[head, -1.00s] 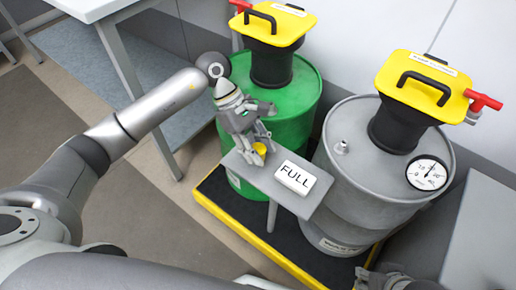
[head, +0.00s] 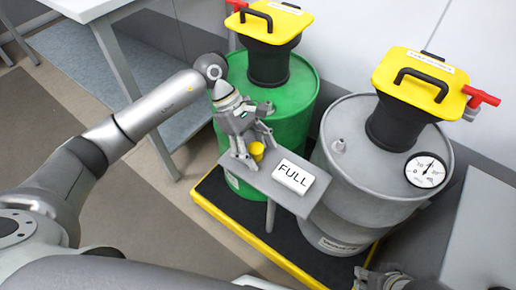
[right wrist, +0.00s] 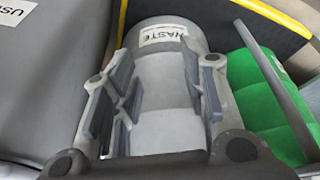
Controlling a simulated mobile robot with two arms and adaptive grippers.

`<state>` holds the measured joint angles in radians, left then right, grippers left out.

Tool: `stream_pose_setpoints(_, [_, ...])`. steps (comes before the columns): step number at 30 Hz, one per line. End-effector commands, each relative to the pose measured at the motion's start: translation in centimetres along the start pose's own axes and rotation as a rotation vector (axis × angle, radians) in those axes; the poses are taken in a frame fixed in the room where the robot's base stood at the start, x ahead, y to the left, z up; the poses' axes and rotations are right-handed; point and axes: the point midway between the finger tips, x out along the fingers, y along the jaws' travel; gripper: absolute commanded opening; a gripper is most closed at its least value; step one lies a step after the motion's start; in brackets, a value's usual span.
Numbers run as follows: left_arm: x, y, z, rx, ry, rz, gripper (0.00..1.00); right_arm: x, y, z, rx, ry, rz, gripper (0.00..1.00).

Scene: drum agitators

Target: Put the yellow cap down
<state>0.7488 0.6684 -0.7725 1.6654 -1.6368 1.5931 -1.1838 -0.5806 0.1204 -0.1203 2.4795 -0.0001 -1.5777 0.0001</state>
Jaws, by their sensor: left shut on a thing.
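The yellow cap (head: 257,151) is small and sits at the far left end of the small grey shelf (head: 262,186), between the fingers of my left gripper (head: 254,148). The gripper comes down from above and is shut on the cap. The cap is at the shelf top; whether its underside touches it I cannot tell. The fingers hide part of the cap. My right gripper (right wrist: 155,85) is open and empty in the right wrist view, its fingers apart in front of a grey drum. Only a bit of it (head: 385,280) shows at the bottom of the head view.
A white FULL sign (head: 293,177) lies on the shelf, right of the cap. Behind stand a green drum (head: 290,120) and a grey drum (head: 345,190), each with a yellow-topped agitator. They stand on a black, yellow-edged platform (head: 235,228). A table (head: 85,8) is at upper left.

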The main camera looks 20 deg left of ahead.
Motion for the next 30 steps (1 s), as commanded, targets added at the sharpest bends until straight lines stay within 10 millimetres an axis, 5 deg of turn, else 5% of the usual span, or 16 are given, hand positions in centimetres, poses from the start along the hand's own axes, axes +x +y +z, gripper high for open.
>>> stream_pose_setpoints(5, [-1.5, -0.2, 0.2, -0.013, 0.012, -0.008, 0.55, -1.7, 0.1, -0.5, 0.000, -0.001, 0.000, 0.40])
stream_pose_setpoints(12, [-7.4, 0.0, 0.3, -0.007, 0.009, 0.000, 0.55, -2.0, 0.1, -0.7, 0.000, 0.003, 0.000, 0.40])
stream_pose_setpoints(18, [-11.2, 0.0, 0.4, -0.004, 0.006, 0.001, 0.55, 0.0, 0.1, -0.7, 0.001, -0.010, -0.001, 0.40])
stream_pose_setpoints(30, [-13.0, 0.0, 0.5, -0.003, 0.002, 0.000, 0.55, 0.6, 0.0, -0.8, 0.000, -0.007, -0.001, 0.40])
